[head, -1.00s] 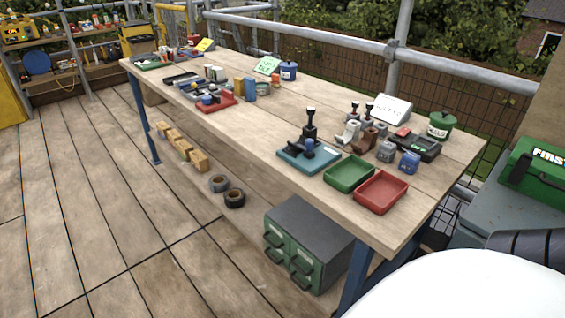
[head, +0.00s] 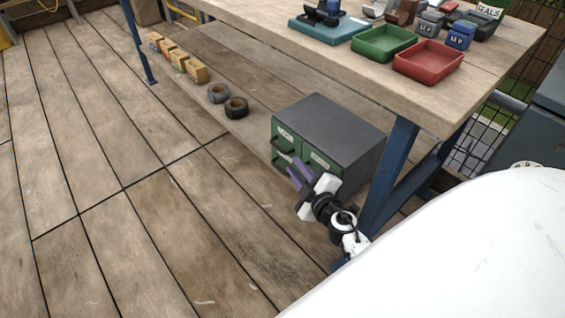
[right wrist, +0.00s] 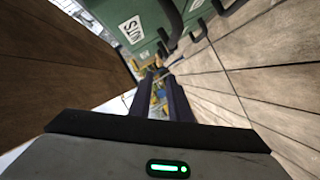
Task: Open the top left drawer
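A small cabinet with a dark grey top (head: 330,125) and a green front stands under the workbench. Its top left drawer (head: 281,133) has a pale label and a dark handle, and looks shut. The top right drawer (head: 322,160) also has a label. My right gripper (head: 297,172) is in front of the cabinet, over its right-hand front, and hides part of the lower drawers. In the right wrist view its two dark fingers (right wrist: 160,80) stand apart with nothing between them. The green front (right wrist: 118,12) and a dark handle (right wrist: 172,22) show beyond them. My left gripper is out of view.
The wooden workbench (head: 375,72) overhangs the cabinet, with a blue leg (head: 392,165) close right of my right arm. Tape rolls (head: 236,107) and several small boxes (head: 175,57) lie left of the cabinet. The plank floor (head: 150,220) in front is clear.

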